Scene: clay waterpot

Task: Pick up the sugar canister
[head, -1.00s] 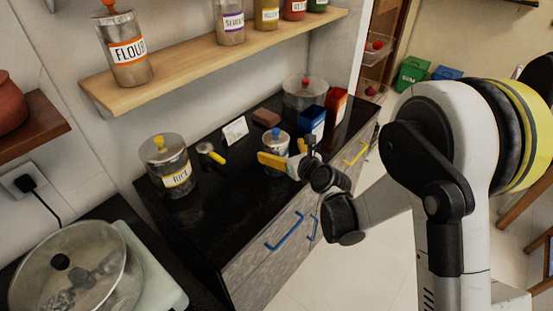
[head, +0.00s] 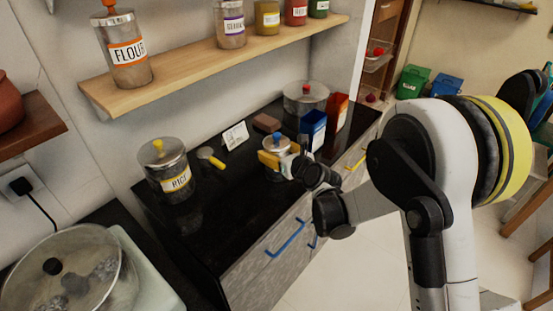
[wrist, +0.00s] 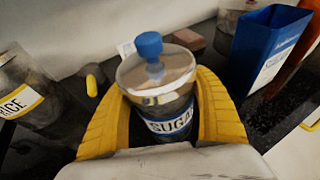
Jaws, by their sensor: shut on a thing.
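The sugar canister (wrist: 168,106) is a clear jar with a metal lid, a blue knob and a label reading SUGAR. It stands upright on the black counter, and in the head view the canister (head: 278,146) is partly hidden by my gripper. My gripper (wrist: 165,110) has its yellow fingers on both sides of the canister body, shut on it. In the head view my gripper (head: 276,158) reaches in from the right. Whether the canister's base touches the counter is hidden.
A RICE canister (head: 166,168) stands to the left with a yellow-handled scoop (head: 209,157) near it. A blue box (head: 313,129) and a red box (head: 336,111) stand close on the right.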

